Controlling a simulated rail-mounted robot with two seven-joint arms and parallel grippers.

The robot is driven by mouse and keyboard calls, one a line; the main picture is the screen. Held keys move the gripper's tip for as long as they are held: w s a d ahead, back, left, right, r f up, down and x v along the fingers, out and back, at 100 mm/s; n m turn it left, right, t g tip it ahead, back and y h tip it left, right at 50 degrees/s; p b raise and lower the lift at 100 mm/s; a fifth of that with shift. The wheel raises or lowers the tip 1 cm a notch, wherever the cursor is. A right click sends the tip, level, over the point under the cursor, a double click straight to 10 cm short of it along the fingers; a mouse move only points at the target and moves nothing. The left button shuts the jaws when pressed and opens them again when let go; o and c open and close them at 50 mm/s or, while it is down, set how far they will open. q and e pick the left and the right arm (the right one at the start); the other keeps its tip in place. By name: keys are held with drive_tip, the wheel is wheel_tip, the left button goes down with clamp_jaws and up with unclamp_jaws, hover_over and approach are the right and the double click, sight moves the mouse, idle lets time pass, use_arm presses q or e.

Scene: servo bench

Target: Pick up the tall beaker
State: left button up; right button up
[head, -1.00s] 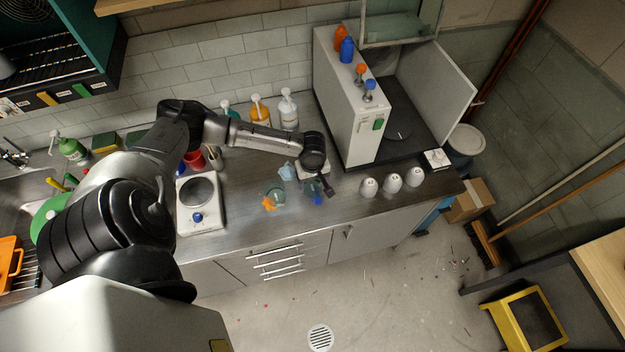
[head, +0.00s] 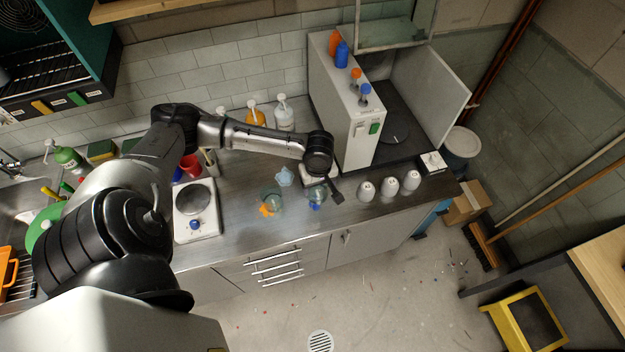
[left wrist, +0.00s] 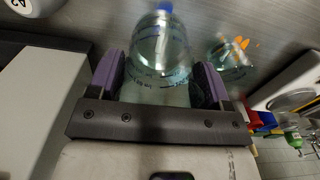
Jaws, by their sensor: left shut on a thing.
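The clear glass beaker (head: 318,193) with printed marks stands out at my left gripper (head: 332,188) in the head view. In the left wrist view the same beaker (left wrist: 160,62) sits upright in the picture between the purple fingers of my left gripper (left wrist: 162,85), which is shut on it. I cannot tell whether its base is clear of the bench. A small blue thing (head: 314,206) shows at its front side. A second clear glass vessel (head: 273,196) with an orange thing (head: 267,210) stands to the left. My right gripper is not in view.
Several numbered white cups, one here (head: 366,191), stand to the right. A white hotplate (head: 199,224) is to the left. A tall grey cabinet (head: 345,110) with bottles on top stands behind. Bottles (head: 284,114) line the back wall. The bench front is clear.

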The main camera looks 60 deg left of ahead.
use_arm(q)
drive_tip(key=d+r, duration=0.4)
drive_tip(key=d, duration=0.3)
drive_tip(key=shift+w, duration=0.3)
drive_tip(key=shift+d+r, duration=0.1)
drive_tip(key=shift+r, duration=0.1)
idle(0.4)
idle(2.3)
idle(0.7)
